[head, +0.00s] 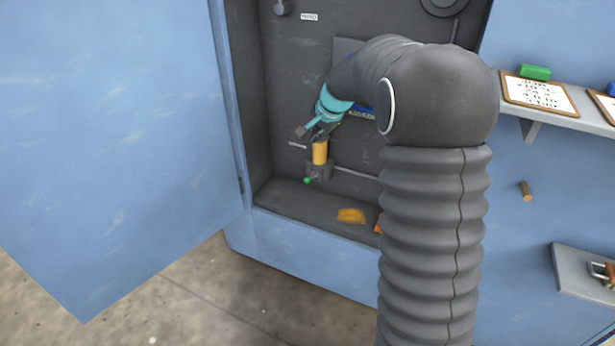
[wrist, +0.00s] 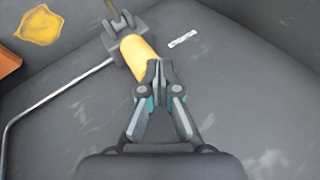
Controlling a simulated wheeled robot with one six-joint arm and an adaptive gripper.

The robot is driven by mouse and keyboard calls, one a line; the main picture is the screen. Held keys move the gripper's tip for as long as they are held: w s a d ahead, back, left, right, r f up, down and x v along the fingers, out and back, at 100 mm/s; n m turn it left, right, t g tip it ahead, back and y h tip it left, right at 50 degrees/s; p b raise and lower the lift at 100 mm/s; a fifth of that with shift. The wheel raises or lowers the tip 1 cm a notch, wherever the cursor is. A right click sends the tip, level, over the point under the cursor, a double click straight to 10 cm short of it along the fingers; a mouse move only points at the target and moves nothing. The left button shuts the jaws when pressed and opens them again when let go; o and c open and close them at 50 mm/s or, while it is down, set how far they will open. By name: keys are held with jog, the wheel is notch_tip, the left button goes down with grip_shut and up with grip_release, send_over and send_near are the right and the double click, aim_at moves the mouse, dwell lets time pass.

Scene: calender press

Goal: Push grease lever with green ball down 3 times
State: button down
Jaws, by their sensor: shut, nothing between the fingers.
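The grease pump has a yellow cylinder (head: 320,152) above a dark grey block (head: 319,170), inside the open cabinet. The green ball (head: 307,180) is at the pump's lower left in the head view, on the end of the grease lever. In the wrist view the yellow cylinder (wrist: 137,52) lies just beyond my fingertips, and a short part of the lever (wrist: 115,12) runs off the top edge, with the ball out of view. My gripper (head: 312,131) is shut and empty, just above the cylinder; its fingertips also show in the wrist view (wrist: 158,70). I cannot tell whether they touch it.
A thin pipe (wrist: 55,92) runs from the pump block. A yellow grease stain (head: 351,215) lies on the cabinet floor, with an orange object (head: 378,224) beside it. The open blue door (head: 110,130) stands at the left. A shelf (head: 560,113) with clipboards is at the right.

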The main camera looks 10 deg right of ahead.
aim_at(308, 178)
jog(key=shift+f, duration=0.1)
jog(key=f+b, duration=0.2)
jog(key=s+a+f+b, duration=0.1)
jog(key=f+b, duration=0.1)
jog(key=f, duration=0.1)
jog(key=s+a+f+b, duration=0.1)
jog(key=f+b, duration=0.2)
jog(key=shift+s, duration=0.25)
jog(key=shift+f, duration=0.2)
dwell(1.3)
jog(key=shift+s+f+b, duration=0.15)
jog(key=shift+f+b, duration=0.1)
jog(key=shift+b, duration=0.05)
jog(key=shift+s+a+f+b, duration=0.25)
jog(key=shift+f+b, duration=0.35)
jog(key=shift+f, duration=0.2)
jog(key=shift+s+a+f+b, duration=0.1)
jog(key=shift+s+f+b, duration=0.15)
jog(key=shift+f+b, duration=0.45)
dwell(2.2)
dwell(0.6)
jog(key=shift+w+d+r+p, duration=0.15)
jog(key=shift+w+r+p, duration=0.05)
jog(key=shift+r+p, duration=0.45)
jog(key=shift+w+d+r+p, duration=0.15)
jog(key=shift+w+r+p, duration=0.1)
jog(key=shift+r+p, duration=0.35)
jog(key=shift+w+d+r+p, duration=0.15)
jog(key=shift+w+r+p, duration=0.05)
jog(key=shift+r+p, duration=0.4)
